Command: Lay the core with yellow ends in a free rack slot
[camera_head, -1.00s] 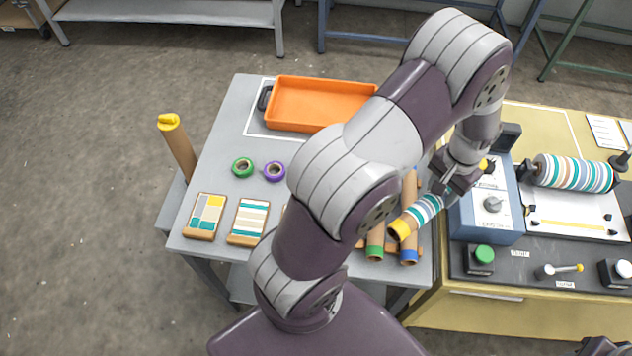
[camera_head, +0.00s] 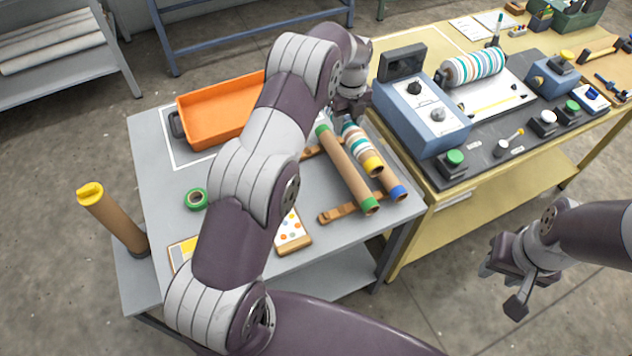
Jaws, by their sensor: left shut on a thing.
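The core with yellow ends (camera_head: 359,146) has teal, white and tan stripes; its near yellow end shows. My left gripper (camera_head: 351,108) is shut on its far part, which the gripper partly hides. The core runs nearly parallel to a green-ended core (camera_head: 345,168) and a blue-ended core (camera_head: 394,184), and appears between them and partly over the blue-ended one. I cannot tell whether it touches the rack. The wooden rack (camera_head: 336,214) lies under these cores, with bare rail to their left. My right gripper (camera_head: 503,287) is open and empty, off the table's right side.
An orange tray (camera_head: 215,112) stands at the back left of the grey table. The blue press housing (camera_head: 425,115) and the yellow bench (camera_head: 440,225) are close on the right. A yellow-capped brown tube (camera_head: 115,220) stands upright at the left edge. A green tape roll (camera_head: 196,199) lies nearby.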

